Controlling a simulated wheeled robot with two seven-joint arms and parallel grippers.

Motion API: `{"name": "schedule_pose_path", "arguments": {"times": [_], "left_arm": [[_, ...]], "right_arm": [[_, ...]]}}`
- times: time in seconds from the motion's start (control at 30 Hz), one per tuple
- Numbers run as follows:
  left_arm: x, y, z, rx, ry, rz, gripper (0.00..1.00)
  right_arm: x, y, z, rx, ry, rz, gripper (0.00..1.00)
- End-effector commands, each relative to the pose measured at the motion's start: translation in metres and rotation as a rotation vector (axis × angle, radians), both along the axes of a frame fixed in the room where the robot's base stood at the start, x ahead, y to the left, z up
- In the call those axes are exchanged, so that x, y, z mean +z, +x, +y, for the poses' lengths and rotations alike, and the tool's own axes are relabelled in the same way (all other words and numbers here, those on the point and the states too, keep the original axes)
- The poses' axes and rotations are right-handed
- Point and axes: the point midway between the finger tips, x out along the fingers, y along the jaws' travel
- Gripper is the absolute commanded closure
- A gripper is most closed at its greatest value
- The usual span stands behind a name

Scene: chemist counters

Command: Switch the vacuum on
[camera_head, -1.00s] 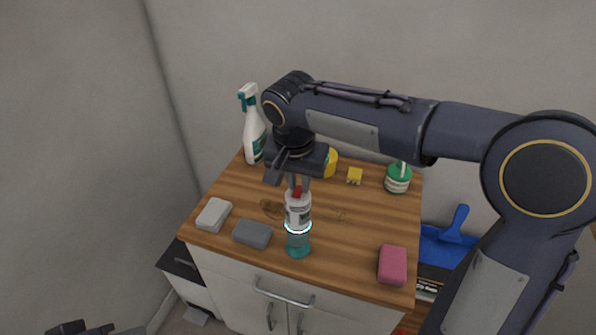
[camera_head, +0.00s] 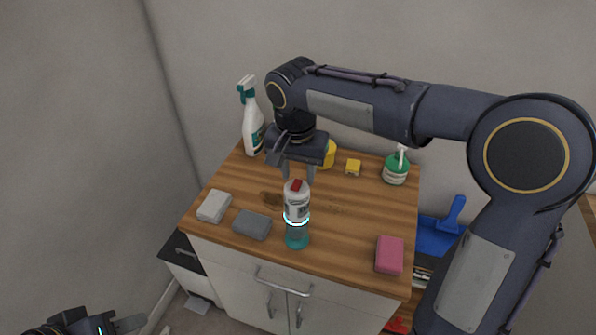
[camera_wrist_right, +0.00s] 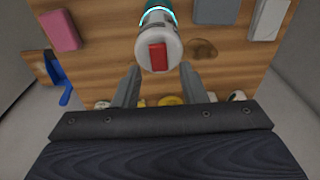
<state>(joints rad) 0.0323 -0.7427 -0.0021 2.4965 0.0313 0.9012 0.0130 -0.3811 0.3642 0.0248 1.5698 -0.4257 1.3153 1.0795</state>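The handheld vacuum (camera_head: 297,205) stands upright on the wooden counter top. It has a white body, a red button on top, a clear teal lower end and a glowing cyan ring. In the right wrist view the vacuum (camera_wrist_right: 159,40) shows its red button near the middle. My right gripper (camera_head: 298,175) is just above and behind the vacuum's top. Its two fingers are spread with nothing between them, and the wrist view shows the right gripper (camera_wrist_right: 158,75) open too. My left gripper (camera_head: 122,323) is partly visible at the bottom left, away from the counter; its opening is unclear.
A brown stain (camera_head: 270,198) marks the wood. A blue dustpan (camera_head: 437,238) is right of the counter.

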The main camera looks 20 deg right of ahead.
Motion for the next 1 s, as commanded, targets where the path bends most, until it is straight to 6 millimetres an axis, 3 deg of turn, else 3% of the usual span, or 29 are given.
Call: {"name": "schedule_pose_path", "arguments": {"times": [0.4, 1.0], "left_arm": [[-0.001, 0.0, 0.0, 0.0, 0.0, 0.0, 0.64], [-0.001, 0.0, 0.0, 0.0, 0.0, 0.0, 0.64]], "right_arm": [[0.064, -0.005, 0.004, 0.001, 0.001, -0.003, 0.62], [0.072, -0.008, 0.002, 0.004, 0.005, -0.001, 0.62]]}}
